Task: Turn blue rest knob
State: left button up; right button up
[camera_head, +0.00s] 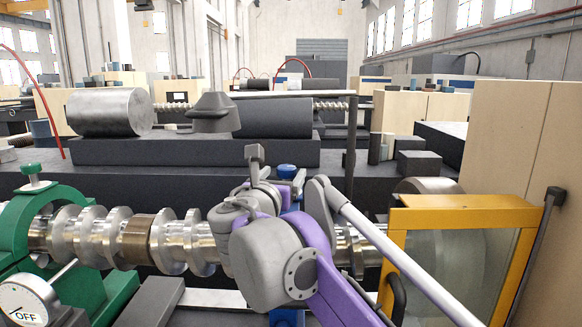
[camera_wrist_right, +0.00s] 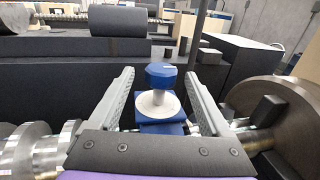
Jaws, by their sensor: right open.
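The blue rest knob (camera_wrist_right: 161,74) is a faceted blue cap on a pale round collar, upright on a blue block (camera_wrist_right: 162,127). In the head view the knob (camera_head: 287,171) shows just behind my right gripper (camera_head: 276,170), with much of the blue rest hidden by my purple and grey arm. In the wrist view my right gripper (camera_wrist_right: 160,82) is open, with one finger on each side of the knob and a visible gap to both. The jaws hold nothing. My left gripper is not in view.
A shiny ridged shaft (camera_head: 105,240) runs across the front. A green rest (camera_head: 75,210) with its own knob and an OFF dial (camera_head: 28,302) stand left. A yellow-framed guard (camera_head: 460,205) stands right. A dark bench with a metal cylinder (camera_head: 110,112) lies behind.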

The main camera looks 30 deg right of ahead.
aim_at(290, 166)
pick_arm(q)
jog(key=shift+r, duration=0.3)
pick_arm(e)
jog(key=x, duration=0.6)
jog(key=shift+d, duration=0.15)
jog(key=shift+c, duration=0.3)
grip_shut()
pick_arm(q)
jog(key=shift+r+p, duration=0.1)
jog(key=shift+p, duration=0.2)
